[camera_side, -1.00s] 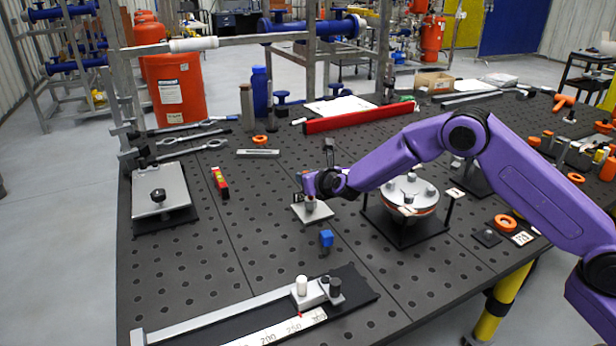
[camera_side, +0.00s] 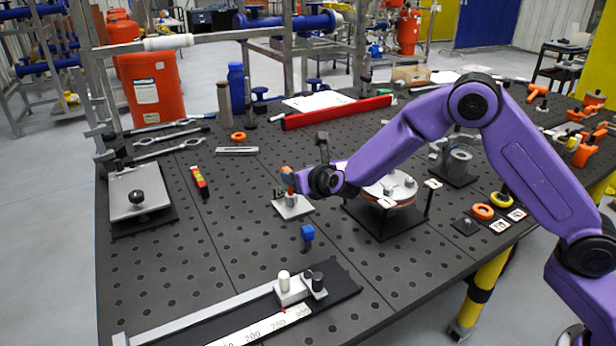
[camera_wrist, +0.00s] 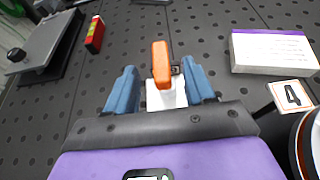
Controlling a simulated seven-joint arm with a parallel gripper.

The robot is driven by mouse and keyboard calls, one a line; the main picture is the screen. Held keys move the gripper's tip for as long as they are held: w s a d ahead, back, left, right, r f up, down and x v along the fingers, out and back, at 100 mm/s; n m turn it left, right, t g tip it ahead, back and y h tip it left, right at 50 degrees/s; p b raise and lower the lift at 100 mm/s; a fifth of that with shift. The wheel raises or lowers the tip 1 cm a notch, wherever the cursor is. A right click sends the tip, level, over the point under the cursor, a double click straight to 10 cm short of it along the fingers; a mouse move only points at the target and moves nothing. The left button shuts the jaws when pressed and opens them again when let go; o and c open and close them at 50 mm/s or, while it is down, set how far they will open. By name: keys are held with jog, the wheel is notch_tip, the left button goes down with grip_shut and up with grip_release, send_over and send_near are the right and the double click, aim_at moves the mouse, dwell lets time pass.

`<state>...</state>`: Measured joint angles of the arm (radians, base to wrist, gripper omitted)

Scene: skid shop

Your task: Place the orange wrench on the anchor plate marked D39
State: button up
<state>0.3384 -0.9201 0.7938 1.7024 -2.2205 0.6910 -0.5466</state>
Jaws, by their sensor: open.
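My gripper (camera_wrist: 161,82) is open, with its two blue fingers apart on either side of an upright orange piece (camera_wrist: 161,62). A white base shows below that piece. I cannot tell whether the piece is the orange wrench or whether the fingers touch it. In the side view my gripper (camera_side: 291,184) is low over a small pale plate (camera_side: 292,208), with a bit of orange at its tip. No label D39 is readable. Two small marked tags lie near the right table edge, one of them a white tag (camera_side: 500,227), with writing too small to read.
A round silver fixture on a black base (camera_side: 385,220) stands just right of my gripper. A blue-topped peg (camera_side: 307,233) stands in front. A long red bar (camera_side: 335,112) lies behind. Perforated tabletop is clear between them.

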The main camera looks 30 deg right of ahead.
jog(key=shift+v, duration=2.4)
jog(key=s+d+r+m+g+h, duration=0.2)
jog(key=s+d+m, duration=0.2)
jog(key=s+m, duration=0.3)
jog(key=s+d+r+m+g+h, duration=0.1)
jog(key=s+d+r+m+g, duration=0.2)
jog(key=s+m, duration=0.5)
jog(key=s+d+f+m+g+y, duration=0.1)
jog(key=s+d+m+g, duration=0.1)
jog(key=s, duration=0.7)
jog(key=s+d+f+m+g+y, duration=0.1)
jog(key=s+m+g, duration=0.2)
jog(key=s, duration=0.7)
jog(key=s+d+m+g+y, duration=0.1)
jog(key=s+d+m+g, duration=0.1)
jog(key=s, duration=0.8)
jog(key=shift+s+d+f+m+g, duration=0.2)
jog(key=shift+d+f+m+g, duration=0.2)
jog(key=shift+m+g, duration=0.25)
